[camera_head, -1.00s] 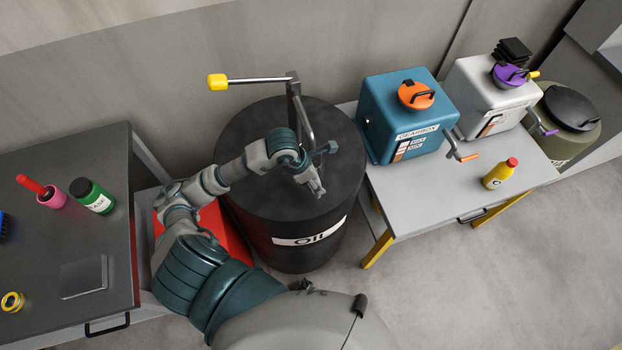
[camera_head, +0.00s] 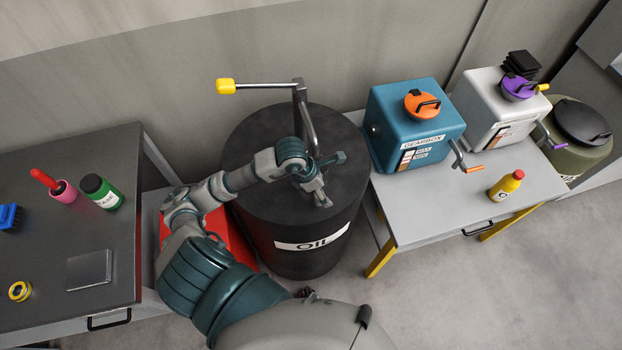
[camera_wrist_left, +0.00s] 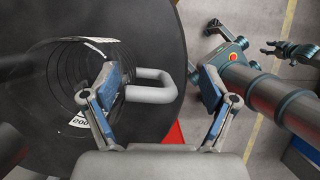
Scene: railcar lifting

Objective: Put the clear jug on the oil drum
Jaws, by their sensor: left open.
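The clear jug (camera_wrist_left: 85,62) shows in the left wrist view, seen from above as a see-through ring with measuring marks. It appears to stand on the dark top of the oil drum (camera_wrist_left: 152,25), with its grey handle (camera_wrist_left: 155,88) pointing between my fingers. I cannot make the jug out in the head view. My left gripper (camera_head: 322,187) is open over the drum (camera_head: 242,160). In the wrist view its open fingers (camera_wrist_left: 162,108) are on both sides of the handle, apart from each other. My right gripper (camera_wrist_left: 275,48) shows small at the wrist view's right edge; its jaws are unclear.
A crank with a yellow knob (camera_head: 225,86) rises behind the drum. Right of it, a grey table (camera_head: 425,205) carries a blue gearbox (camera_head: 400,110), a white box (camera_head: 490,100) and a yellow bottle (camera_head: 506,185). A dark workbench (camera_head: 50,240) stands left, a red thing (camera_head: 240,245) beside the drum.

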